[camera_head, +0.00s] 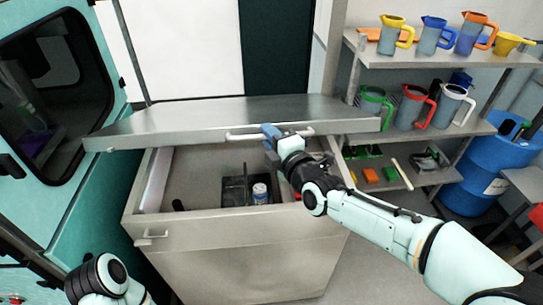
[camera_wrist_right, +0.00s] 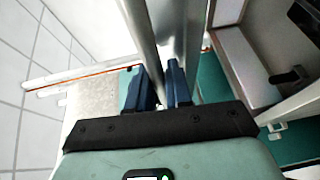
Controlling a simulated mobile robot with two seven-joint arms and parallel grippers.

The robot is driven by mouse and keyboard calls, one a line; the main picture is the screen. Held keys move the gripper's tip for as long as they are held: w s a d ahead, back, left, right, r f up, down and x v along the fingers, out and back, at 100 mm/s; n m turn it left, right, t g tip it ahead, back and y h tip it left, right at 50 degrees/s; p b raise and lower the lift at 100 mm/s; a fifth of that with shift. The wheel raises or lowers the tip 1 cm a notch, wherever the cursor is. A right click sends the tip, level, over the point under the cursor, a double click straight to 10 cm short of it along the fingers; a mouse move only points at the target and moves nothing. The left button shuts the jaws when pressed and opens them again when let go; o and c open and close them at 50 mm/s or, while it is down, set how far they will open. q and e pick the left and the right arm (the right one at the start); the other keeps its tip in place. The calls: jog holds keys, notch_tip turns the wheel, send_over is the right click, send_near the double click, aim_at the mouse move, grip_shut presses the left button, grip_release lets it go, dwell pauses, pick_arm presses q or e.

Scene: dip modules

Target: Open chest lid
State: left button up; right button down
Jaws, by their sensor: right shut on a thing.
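The chest (camera_head: 240,262) is a grey metal box in the middle of the head view. Its lid (camera_head: 225,113) is raised, with the inside of the chest showing below it. A bar handle (camera_head: 240,137) runs along the lid's front edge. My right gripper (camera_head: 272,133) is at this handle, with its blue fingers shut on it. In the right wrist view the blue fingers (camera_wrist_right: 163,88) close around a metal bar. My left arm shows at the lower left of the head view, but its gripper is out of sight.
Inside the chest lie a black tray (camera_head: 236,190) and a blue and white can (camera_head: 260,192). Shelves (camera_head: 440,128) with coloured jugs stand at the right, near a blue barrel (camera_head: 488,165). A teal cabinet (camera_head: 95,200) stands close at the left.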

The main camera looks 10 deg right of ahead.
pick_arm(q)
jog(key=w+r+p, duration=0.2)
jog(key=w+r, duration=0.2)
jog(key=w, duration=0.1)
jog(key=shift+r+t+p, duration=0.25)
jog(key=shift+t+p, duration=0.05)
pick_arm(e)
jog(key=w+r, duration=0.7)
jog(key=r, duration=0.4)
jog(key=shift+r, duration=0.15)
pick_arm(q)
jog(key=shift+s, duration=0.1)
